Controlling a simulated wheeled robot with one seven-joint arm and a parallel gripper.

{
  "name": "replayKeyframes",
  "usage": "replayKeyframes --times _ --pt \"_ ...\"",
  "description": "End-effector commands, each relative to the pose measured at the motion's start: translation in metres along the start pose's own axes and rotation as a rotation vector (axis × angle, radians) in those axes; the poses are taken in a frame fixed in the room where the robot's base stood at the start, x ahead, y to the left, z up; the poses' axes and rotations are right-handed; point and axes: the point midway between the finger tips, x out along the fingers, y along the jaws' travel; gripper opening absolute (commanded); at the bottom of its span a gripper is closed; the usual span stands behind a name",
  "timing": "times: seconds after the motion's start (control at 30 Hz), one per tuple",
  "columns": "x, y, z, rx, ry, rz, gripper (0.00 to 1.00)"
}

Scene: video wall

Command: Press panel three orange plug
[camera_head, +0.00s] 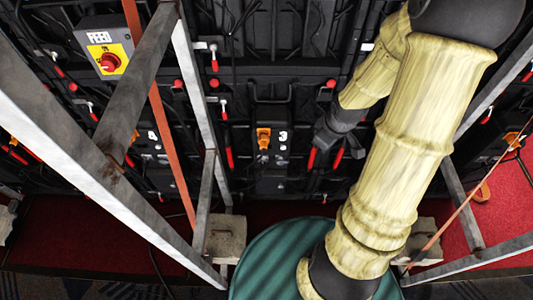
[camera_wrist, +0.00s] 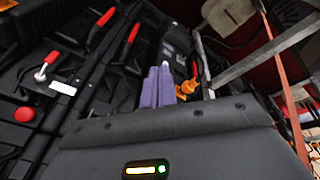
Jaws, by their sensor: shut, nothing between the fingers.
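The orange plug (camera_head: 263,138) of panel three sits on the black video wall, just left of a white "3" label (camera_head: 283,136). In the wrist view an orange plug (camera_wrist: 187,87) shows just right of my fingertips, partly hidden by them; it appears to be the same one. My gripper (camera_wrist: 160,88) has its two purple-grey fingers together, with nothing between them. In the head view its dark body (camera_head: 336,122) hangs right of the plug, and I cannot make out the fingertips. Whether the fingers touch the plug cannot be told.
A grey metal truss (camera_head: 208,130) stands left of the plug, with an orange-red strap (camera_head: 168,140) beyond it. Red-handled latches (camera_head: 229,157) and black cables cover the wall. A yellow switch box (camera_head: 107,58) is at upper left. A green round surface (camera_head: 275,262) lies below.

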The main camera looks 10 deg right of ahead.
Motion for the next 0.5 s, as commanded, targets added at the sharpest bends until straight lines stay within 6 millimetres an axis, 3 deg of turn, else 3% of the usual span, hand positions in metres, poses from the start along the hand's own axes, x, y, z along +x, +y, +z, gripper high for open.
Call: replayKeyframes --times 0.2,0.5 --pt "0.042 0.03 0.019 -0.214 0.124 -0.017 0.0" --pt "0.07 0.067 0.033 -0.453 0.348 0.082 0.0"
